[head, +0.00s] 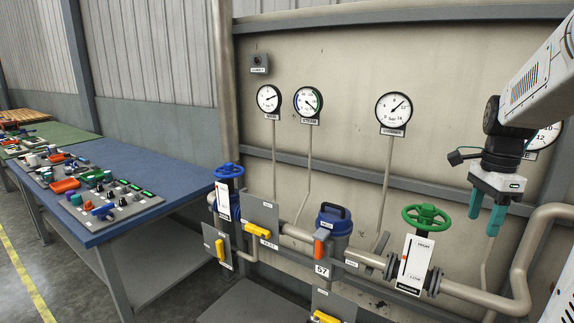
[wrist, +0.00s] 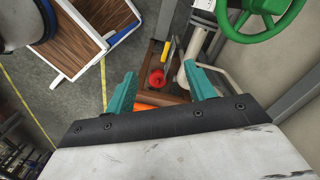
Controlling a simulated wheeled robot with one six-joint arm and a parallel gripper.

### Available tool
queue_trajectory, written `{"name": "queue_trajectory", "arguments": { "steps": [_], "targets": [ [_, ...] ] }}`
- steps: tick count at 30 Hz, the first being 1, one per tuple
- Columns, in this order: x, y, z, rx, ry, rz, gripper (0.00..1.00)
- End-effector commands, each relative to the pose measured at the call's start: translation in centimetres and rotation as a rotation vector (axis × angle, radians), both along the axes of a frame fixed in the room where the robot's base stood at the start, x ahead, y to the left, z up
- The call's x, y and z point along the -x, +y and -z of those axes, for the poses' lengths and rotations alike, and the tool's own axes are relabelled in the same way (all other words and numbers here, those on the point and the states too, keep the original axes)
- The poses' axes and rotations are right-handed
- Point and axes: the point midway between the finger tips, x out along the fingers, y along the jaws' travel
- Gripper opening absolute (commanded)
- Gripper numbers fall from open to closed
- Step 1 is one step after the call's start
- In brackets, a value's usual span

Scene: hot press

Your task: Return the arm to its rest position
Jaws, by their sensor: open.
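My gripper (head: 484,215) hangs at the right of the head view, pointing down with its two teal fingers apart and nothing between them. It is to the right of the green handwheel (head: 426,217) and in front of the wall panel, touching nothing that I can see. In the wrist view my gripper (wrist: 162,90) is also open and empty, above the floor area. The green handwheel shows at the top right there (wrist: 262,18). My arm comes in from the upper right of the head view and partly hides a gauge (head: 545,136).
Pipes (head: 470,293) run along the panel below my gripper. A blue handwheel (head: 229,171), yellow-handled valves (head: 263,231) and a blue canister (head: 333,219) stand to the left. A blue workbench (head: 190,170) is farther left. The wrist view shows a red round object (wrist: 157,78) below.

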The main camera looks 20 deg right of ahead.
Motion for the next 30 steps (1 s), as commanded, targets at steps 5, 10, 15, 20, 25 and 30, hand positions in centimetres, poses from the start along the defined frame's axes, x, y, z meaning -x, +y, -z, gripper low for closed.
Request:
{"name": "queue_trajectory", "arguments": {
  "steps": [5, 10, 15, 20, 25, 30],
  "targets": [
    [1.2, 3.4, 0.3, -0.02, 0.003, -0.298, 0.55],
    [2.9, 10.6, 0.4, -0.03, -0.011, -0.803, 0.55],
    [6.4, 19.5, 0.9, -0.014, -0.037, -1.413, 0.55],
    [9.9, 25.2, 1.7, 0.031, -0.067, -1.783, 0.55],
    [11.5, 27.9, 1.5, 0.085, -0.108, -1.915, 0.55],
    [11.5, 28.5, 1.1, 0.103, -0.124, -1.956, 0.55]
  ]
}}
